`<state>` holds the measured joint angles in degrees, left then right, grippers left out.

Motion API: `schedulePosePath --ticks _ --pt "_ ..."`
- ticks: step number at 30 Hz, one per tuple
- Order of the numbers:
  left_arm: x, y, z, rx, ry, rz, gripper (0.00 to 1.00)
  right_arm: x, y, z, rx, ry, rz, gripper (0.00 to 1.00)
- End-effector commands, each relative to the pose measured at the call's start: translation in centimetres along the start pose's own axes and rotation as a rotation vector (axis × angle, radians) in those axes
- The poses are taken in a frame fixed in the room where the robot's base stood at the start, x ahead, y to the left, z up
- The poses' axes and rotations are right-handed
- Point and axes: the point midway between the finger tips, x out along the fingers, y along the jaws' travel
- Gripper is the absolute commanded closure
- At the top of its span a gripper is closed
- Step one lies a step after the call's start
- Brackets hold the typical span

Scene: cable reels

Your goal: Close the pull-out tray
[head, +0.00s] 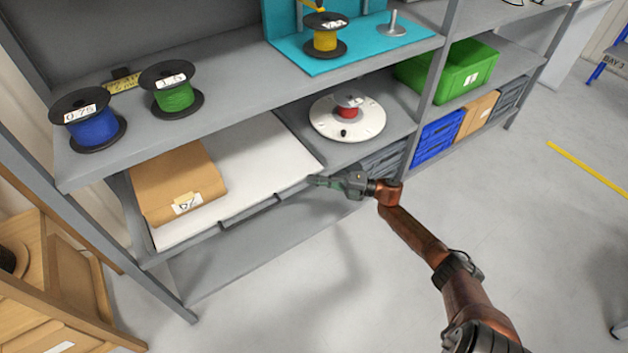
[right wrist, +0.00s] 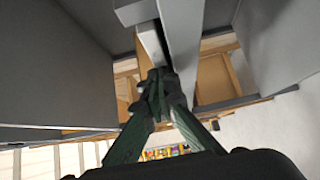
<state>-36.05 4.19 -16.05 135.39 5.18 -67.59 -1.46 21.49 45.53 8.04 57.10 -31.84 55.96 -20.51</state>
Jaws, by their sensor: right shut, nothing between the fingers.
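The pull-out tray (head: 262,160) is a white board with a grey front rail and handle (head: 250,211), on the middle level of the grey shelf unit at the left in the head view. It appears to stick out a little past the shelf above. A brown cardboard folder or box (head: 178,180) lies on its left part. My right gripper (head: 314,181) is shut and empty at the tray's front right corner. In the right wrist view, its fingertips (right wrist: 160,82) are close to a grey bar (right wrist: 180,45); I cannot tell whether they touch. My left gripper is not in view.
The shelf above holds a blue reel (head: 92,124), a green reel (head: 174,94) and a yellow reel (head: 325,38). A white disc with a red reel (head: 347,117) sits right of the tray. A shelf post (head: 428,85) stands right of it. The floor in front is clear.

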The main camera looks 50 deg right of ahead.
Motion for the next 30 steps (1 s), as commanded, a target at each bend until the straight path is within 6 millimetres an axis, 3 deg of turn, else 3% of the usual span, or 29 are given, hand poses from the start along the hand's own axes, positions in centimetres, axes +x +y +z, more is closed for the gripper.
schedulePosePath --ticks 1,9,15,21,30 --pt "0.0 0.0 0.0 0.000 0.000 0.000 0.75 -0.9 0.5 0.7 -0.003 -0.015 0.004 1.00" --pt "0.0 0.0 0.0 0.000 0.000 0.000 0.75 -7.0 0.1 0.4 -0.001 -0.012 -0.003 1.00" --pt "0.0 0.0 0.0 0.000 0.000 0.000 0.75 -10.4 0.0 0.1 -0.001 -0.007 -0.003 1.00" --pt "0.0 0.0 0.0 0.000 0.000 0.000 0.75 -12.0 0.1 0.1 0.000 -0.004 -0.001 1.00" --pt "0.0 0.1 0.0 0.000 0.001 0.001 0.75 -12.1 0.1 0.0 0.003 -0.006 -0.001 1.00"
